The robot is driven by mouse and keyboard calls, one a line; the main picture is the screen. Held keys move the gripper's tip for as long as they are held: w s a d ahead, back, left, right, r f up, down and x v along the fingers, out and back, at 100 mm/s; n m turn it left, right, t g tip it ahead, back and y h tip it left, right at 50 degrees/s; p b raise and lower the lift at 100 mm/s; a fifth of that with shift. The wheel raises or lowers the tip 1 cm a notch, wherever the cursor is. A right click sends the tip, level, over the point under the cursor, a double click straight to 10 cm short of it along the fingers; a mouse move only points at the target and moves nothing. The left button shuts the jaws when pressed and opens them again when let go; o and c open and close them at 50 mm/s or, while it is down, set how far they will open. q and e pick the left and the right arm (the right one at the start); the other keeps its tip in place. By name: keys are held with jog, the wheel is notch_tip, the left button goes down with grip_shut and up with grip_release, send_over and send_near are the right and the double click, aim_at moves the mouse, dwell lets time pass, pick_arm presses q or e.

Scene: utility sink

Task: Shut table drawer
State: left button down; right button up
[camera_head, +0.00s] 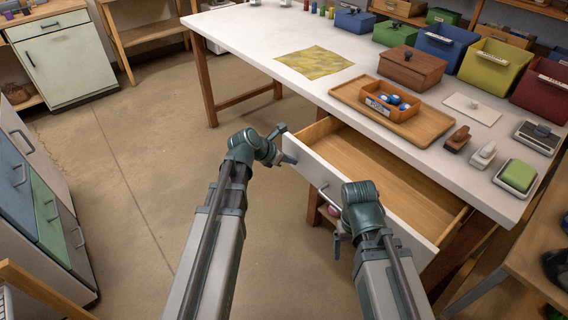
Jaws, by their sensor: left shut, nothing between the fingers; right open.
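The table drawer is pulled out from under the white table (400,125), and its wooden inside (385,172) looks empty. Its pale front panel (306,161) faces me and carries a metal handle (324,188). My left gripper (288,158) is shut and empty at the left end of the front panel; I cannot tell whether it touches the panel. My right gripper (337,244) is open, low in front of the panel's right part. My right forearm and wrist hide part of the panel there.
On the tabletop are a wooden tray (345,93) with an orange box (391,101), a brown box (411,67), colored bins and a yellow mat (314,62). Cabinets (38,195) stand at left. A wooden bench (540,250) is at right. The floor at left is clear.

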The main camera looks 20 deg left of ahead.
pick_arm(q)
jog(key=shift+w+d, duration=0.1)
jog(key=shift+w, duration=0.05)
jog(key=w+d, duration=0.4)
jog(key=w, duration=0.2)
jog(key=w+d, duration=0.5)
jog(key=w, duration=0.1)
jog(key=w+d, duration=0.4)
jog(key=w, duration=0.2)
jog(key=shift+w+d, duration=0.2)
jog(key=shift+w+d+r, duration=0.1)
jog(key=shift+w+d, duration=0.05)
jog(key=shift+w, duration=0.05)
jog(key=s+a, duration=0.2)
jog(key=s, duration=0.1)
jog(key=s+a, duration=0.1)
jog(key=shift+s+r+p, duration=0.15)
jog(key=shift+r+p, duration=0.1)
jog(key=shift+p, duration=0.1)
jog(key=p+v, duration=0.6)
jog(key=v, duration=0.3)
pick_arm(e)
notch_tip(320, 180, up, 7)
jog(key=shift+s+d, duration=0.15)
jog(key=shift+d, duration=0.3)
